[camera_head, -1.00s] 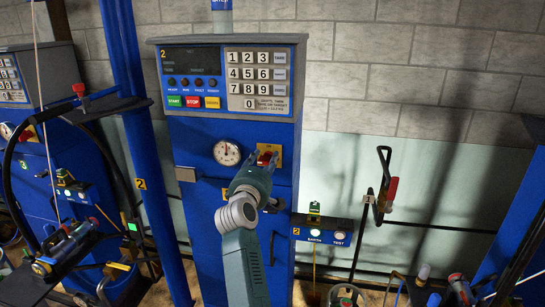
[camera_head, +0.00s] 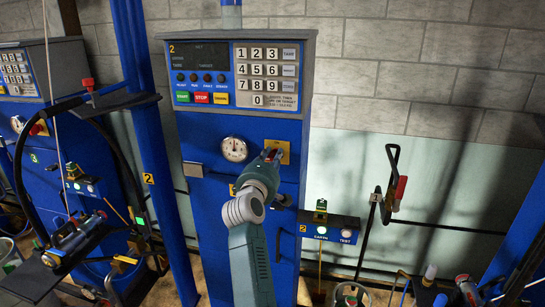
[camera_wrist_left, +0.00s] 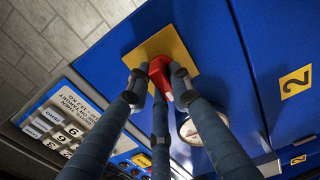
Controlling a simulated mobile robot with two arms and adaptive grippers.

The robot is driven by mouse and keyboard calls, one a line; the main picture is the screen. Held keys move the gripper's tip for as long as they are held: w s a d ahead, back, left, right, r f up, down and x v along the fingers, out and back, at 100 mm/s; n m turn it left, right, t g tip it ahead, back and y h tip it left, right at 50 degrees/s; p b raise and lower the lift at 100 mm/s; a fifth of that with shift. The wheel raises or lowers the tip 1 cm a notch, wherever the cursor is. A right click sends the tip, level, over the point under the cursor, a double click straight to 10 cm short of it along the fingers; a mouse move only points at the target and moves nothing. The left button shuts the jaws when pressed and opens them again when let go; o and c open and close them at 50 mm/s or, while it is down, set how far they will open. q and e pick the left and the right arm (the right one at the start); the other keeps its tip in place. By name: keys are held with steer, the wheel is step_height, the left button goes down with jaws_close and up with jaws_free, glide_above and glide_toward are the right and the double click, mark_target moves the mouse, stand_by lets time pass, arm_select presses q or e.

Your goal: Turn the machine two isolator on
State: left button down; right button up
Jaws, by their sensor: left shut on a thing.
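The machine two isolator is a red handle (camera_wrist_left: 160,75) on a square yellow plate (camera_wrist_left: 178,48) in the left wrist view. In the head view the yellow plate (camera_head: 285,148) sits on the blue cabinet, right of the round gauge, and my gripper hides most of the handle. My left gripper (camera_head: 271,154) is at the plate. In the left wrist view its fingers (camera_wrist_left: 156,90) are closed around the red handle, on both sides of it and below. The handle's pale tip points toward the lower right there. My right gripper is not in view.
Above is the machine two panel with a dark display (camera_head: 200,54), a keypad (camera_head: 266,71) and coloured buttons. The gauge (camera_head: 234,149) is close to the gripper's left. A blue post (camera_head: 150,150) rises to the left.

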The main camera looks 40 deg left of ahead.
arm_select(q)
steer(key=m+p, duration=0.1)
steer(key=m, duration=0.1)
steer(key=m+p, duration=0.1)
steer(key=m, duration=0.1)
steer(key=shift+w+d+r+m, duration=0.1)
steer(key=shift+r+m, duration=0.1)
steer(key=shift+m, duration=0.1)
steer(key=m+p, duration=0.2)
steer(key=m, duration=0.2)
steer(key=shift+d+m, duration=0.1)
steer(key=shift+m, duration=0.2)
steer(key=m+p, duration=0.2)
steer(key=m, duration=0.2)
steer(key=shift+w+d, duration=0.1)
steer(key=shift+d, duration=0.05)
steer(key=shift+f+m+p, duration=0.1)
steer(key=shift+m+p, duration=0.45)
steer(key=shift+m, duration=1.55)
steer(key=c, duration=1.7)
jaws_free()
steer(key=shift+o, duration=0.8)
steer(key=shift+w+f, duration=0.15)
steer(key=shift+f, duration=0.05)
